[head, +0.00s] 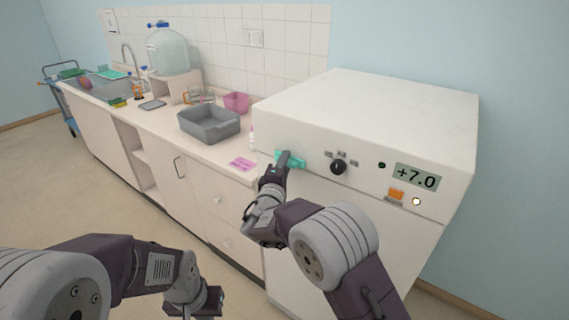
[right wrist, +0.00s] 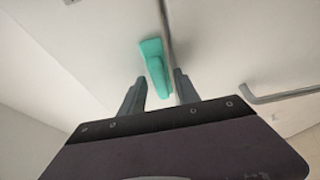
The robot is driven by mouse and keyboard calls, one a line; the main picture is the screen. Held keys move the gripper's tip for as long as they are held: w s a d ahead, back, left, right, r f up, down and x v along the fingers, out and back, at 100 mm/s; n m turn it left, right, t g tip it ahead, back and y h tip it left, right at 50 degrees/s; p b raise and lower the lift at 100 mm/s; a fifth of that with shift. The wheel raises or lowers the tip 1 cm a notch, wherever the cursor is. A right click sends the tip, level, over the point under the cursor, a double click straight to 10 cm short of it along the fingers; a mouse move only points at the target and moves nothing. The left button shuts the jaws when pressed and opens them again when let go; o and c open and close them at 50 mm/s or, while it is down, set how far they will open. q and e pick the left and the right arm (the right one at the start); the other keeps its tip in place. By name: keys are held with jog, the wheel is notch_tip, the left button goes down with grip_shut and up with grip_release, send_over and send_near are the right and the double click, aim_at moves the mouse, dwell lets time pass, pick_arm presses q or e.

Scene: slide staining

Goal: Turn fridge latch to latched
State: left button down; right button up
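The white fridge (head: 345,110) stands at the right of the counter. Its teal latch (head: 296,161) is on the front, at the upper left of the door, partly hidden by my right gripper (head: 283,161). In the right wrist view the latch (right wrist: 152,58) lies near a dark seam, its narrow end reaching between the two fingers. My right gripper (right wrist: 160,77) is open there, with a finger on either side and small gaps visible. My left gripper (head: 205,301) is low at the bottom of the head view, away from the fridge; its fingers are not clear.
The fridge panel has a black knob (head: 338,167), a display reading +7.0 (head: 416,177) and an orange switch (head: 396,194). A grey basin (head: 209,132) and a pink card (head: 242,164) lie on the counter beside it. A grey bar handle (right wrist: 280,94) shows in the right wrist view.

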grip_shut()
jog(key=shift+w+a+r+n+g+h+p, duration=0.1)
jog(key=shift+n+g+h+p, duration=0.8)
jog(key=shift+n+p, duration=1.65)
jog(key=shift+a+r+n+g+h+p, duration=0.15)
jog(key=shift+n+g+h+p, duration=0.2)
jog(key=shift+n+g+p, duration=2.1)
jog(key=shift+w+r+n+g+h+p, duration=0.1)
jog(key=shift+n+h+p, duration=0.55)
jog(key=shift+n+p, duration=2)
jog(key=shift+m+p, duration=0.85)
jog(key=shift+p, duration=0.15)
grip_release()
